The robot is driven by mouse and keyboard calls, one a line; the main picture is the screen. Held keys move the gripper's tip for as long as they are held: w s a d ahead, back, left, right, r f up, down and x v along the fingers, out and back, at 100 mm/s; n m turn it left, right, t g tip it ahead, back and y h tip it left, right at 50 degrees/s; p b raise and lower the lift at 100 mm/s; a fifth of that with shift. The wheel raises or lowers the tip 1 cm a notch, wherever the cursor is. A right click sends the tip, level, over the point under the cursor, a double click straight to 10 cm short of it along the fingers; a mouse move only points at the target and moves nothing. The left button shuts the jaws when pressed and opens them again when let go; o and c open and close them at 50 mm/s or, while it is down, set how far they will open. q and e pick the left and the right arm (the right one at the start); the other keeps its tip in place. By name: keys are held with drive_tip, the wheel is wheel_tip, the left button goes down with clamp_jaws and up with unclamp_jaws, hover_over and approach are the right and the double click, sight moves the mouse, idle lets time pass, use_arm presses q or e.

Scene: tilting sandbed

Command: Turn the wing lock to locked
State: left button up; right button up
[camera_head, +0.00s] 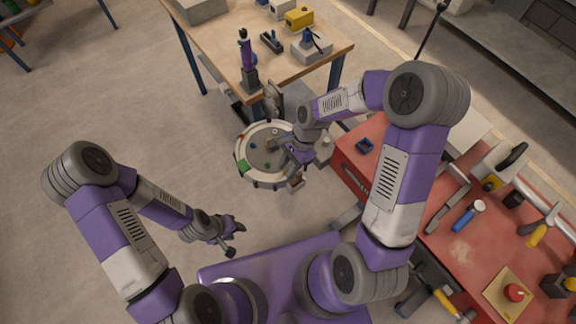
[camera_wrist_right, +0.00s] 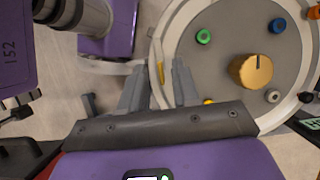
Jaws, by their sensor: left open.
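The round sandbed (camera_head: 246,138) with a pale rim stands in the middle of the head view, and its rim (camera_wrist_right: 167,35) fills the right of the right wrist view. A small yellow piece (camera_wrist_right: 160,72), which may be the wing lock, shows by the rim's outer edge. My right gripper (camera_wrist_right: 158,75) is open, one finger on each side of this piece in the picture, with gaps visible. I cannot tell how far below the fingertips it lies. In the head view my right gripper (camera_head: 292,152) is over the bed's right side. My left gripper (camera_head: 238,238) is open and empty, left of and below the bed.
Inside the bed are a brass-coloured knob (camera_wrist_right: 252,72), a green ring (camera_wrist_right: 203,37) and a blue ring (camera_wrist_right: 278,25). A wooden table (camera_head: 222,38) stands behind, and a red bench (camera_head: 425,195) with tools is at the right. The floor left of the bed is clear.

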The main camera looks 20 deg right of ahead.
drive_tip(key=shift+f, duration=0.1)
clamp_jaws()
idle(0.4)
drive_tip(key=n+g+p, duration=0.1)
drive_tip(key=n+p, duration=0.1)
drive_tip(key=n, duration=0.1)
drive_tip(key=shift+w+a+n+h, duration=0.1)
drive_tip(key=shift+w+n+h, duration=0.05)
drive_tip(key=shift+n+h, duration=0.2)
drive_tip(key=n+g+h+p, duration=0.1)
drive_tip(key=n, duration=0.2)
drive_tip(key=shift+n, duration=0.25)
drive_tip(key=n+h, duration=0.1)
drive_tip(key=n, duration=0.1)
drive_tip(key=n+h+p, duration=0.1)
drive_tip(key=n, duration=0.2)
drive_tip(key=shift+w+a+g, duration=0.1)
drive_tip(key=shift+a+g, duration=0.1)
drive_tip(key=shift+g, duration=0.2)
drive_tip(key=n+h, duration=0.1)
drive_tip(key=n, duration=0.2)
drive_tip(key=n+h, duration=0.1)
drive_tip(key=n, duration=0.1)
drive_tip(key=shift+a+n, duration=0.1)
drive_tip(key=shift+n, duration=0.3)
